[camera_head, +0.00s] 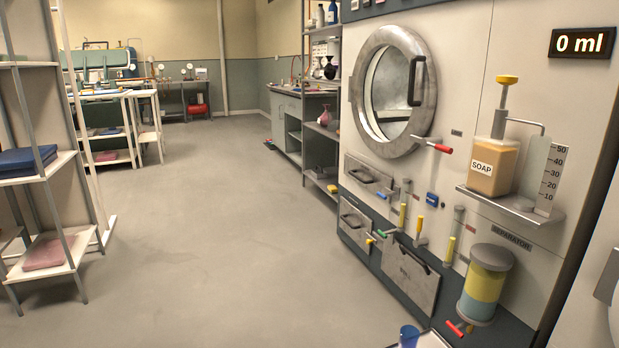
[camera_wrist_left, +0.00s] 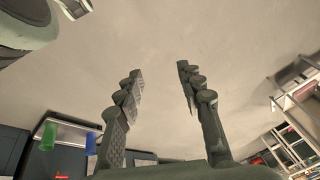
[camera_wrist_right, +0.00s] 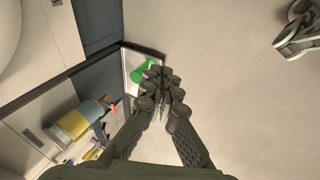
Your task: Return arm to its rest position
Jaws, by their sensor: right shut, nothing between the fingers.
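Neither gripper shows in the head view. In the left wrist view my left gripper (camera_wrist_left: 160,80) has its two fingers spread wide, with only bare floor between them. In the right wrist view my right gripper (camera_wrist_right: 163,78) has its fingertips together, with nothing held. Behind its fingertips in that view is a pale tray (camera_wrist_right: 130,62) with a green object (camera_wrist_right: 143,72) on it. Part of another grey gripper (camera_wrist_right: 298,38) shows at the upper right of the right wrist view.
A machine wall with a round door (camera_head: 428,108), a soap dispenser (camera_head: 494,165) and a yellow-blue separator (camera_head: 485,285) stands at the right. A blue cup (camera_head: 409,336) shows at the bottom edge. A shelf rack (camera_head: 62,190) stands at the left. The floor (camera_head: 215,240) between is clear.

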